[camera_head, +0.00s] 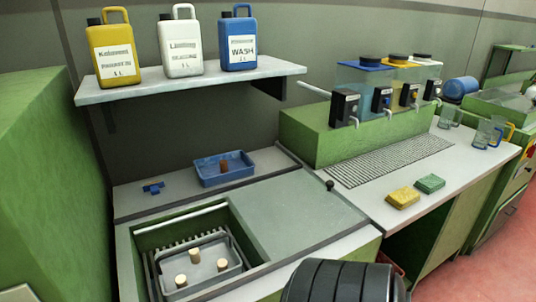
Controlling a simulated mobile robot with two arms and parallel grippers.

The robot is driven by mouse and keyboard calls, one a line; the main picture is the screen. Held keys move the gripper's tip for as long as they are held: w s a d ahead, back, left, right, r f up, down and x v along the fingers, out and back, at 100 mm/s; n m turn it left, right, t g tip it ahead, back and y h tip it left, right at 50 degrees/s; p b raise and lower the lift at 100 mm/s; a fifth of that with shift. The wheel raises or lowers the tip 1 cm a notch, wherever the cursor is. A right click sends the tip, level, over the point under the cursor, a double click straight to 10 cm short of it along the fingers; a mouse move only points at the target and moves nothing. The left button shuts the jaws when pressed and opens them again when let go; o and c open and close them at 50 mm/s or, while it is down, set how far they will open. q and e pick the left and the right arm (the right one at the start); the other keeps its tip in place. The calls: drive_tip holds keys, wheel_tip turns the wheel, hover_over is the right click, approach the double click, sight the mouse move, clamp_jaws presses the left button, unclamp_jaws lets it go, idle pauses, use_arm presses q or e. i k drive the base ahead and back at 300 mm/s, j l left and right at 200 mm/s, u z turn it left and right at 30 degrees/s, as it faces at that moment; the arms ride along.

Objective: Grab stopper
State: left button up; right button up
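Three pale cork stoppers stand upright in a grey tray (236,268) inside the open basin at the bottom: one at the back (194,257), one at the front left (181,281) and one at the right (222,265). A brown stopper (223,166) stands in the shallow blue tray (207,182) on the ledge behind the basin. Neither of my grippers is in view, so I cannot see their state or their distance from the stoppers.
Beside the basin is a flat grey cover (292,212). A small blue item (153,188) lies left of the blue tray. A shelf (180,86) with three jugs hangs above. Yellow (402,198) and green (430,183) sponges lie on the right counter, before the dispensers (380,98).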

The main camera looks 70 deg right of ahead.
sight(223, 163)
drive_tip(key=k+z, duration=0.15)
drive_tip(key=z, duration=1.65)
